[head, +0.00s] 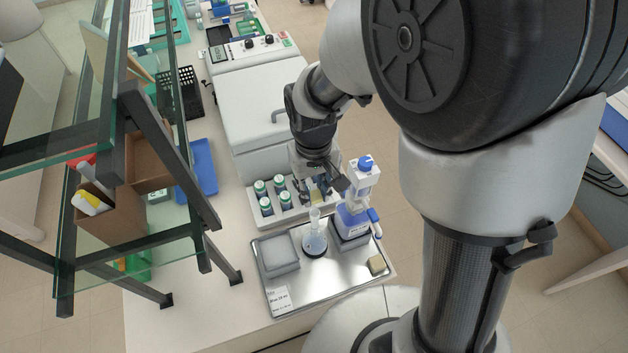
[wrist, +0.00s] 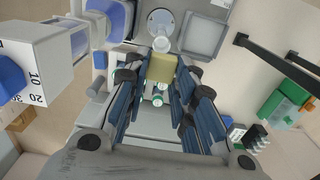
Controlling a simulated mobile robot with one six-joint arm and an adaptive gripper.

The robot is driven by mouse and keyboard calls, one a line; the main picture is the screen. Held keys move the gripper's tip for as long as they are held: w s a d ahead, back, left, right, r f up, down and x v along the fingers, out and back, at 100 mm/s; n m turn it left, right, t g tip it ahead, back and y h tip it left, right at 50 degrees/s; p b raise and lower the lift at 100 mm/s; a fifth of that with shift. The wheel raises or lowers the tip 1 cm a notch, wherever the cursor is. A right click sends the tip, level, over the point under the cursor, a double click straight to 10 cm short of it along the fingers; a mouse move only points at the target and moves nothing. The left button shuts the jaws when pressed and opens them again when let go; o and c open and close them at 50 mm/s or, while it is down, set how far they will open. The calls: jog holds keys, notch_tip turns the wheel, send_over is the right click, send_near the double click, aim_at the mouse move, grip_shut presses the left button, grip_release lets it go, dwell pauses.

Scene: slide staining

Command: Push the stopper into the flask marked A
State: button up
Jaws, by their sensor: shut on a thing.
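My gripper (head: 322,186) is shut on a tan stopper (wrist: 161,67), held between the fingertips in the wrist view. In the head view the gripper is just behind and above a conical glass flask (head: 315,242) with a little blue liquid. The flask stands upright on the steel tray (head: 325,291), and its neck points up just below the gripper. The flask also shows at the top of the wrist view (wrist: 162,40), beyond the stopper. The stopper appears apart from the flask's mouth. I cannot read a letter on the flask.
A blue-capped dispenser bottle (head: 354,216) stands close right of the flask. A rack of green-capped bottles (head: 280,184) is behind. A glass shelf frame (head: 165,150) stands left.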

jog(key=shift+f+b, duration=1.95)
jog(key=shift+f, duration=0.7)
jog(key=shift+f+b, duration=0.65)
jog(key=shift+f, duration=0.15)
dwell(0.5)
jog(key=o, duration=0.8)
jog(key=o, duration=0.4)
jog(key=shift+r, duration=0.1)
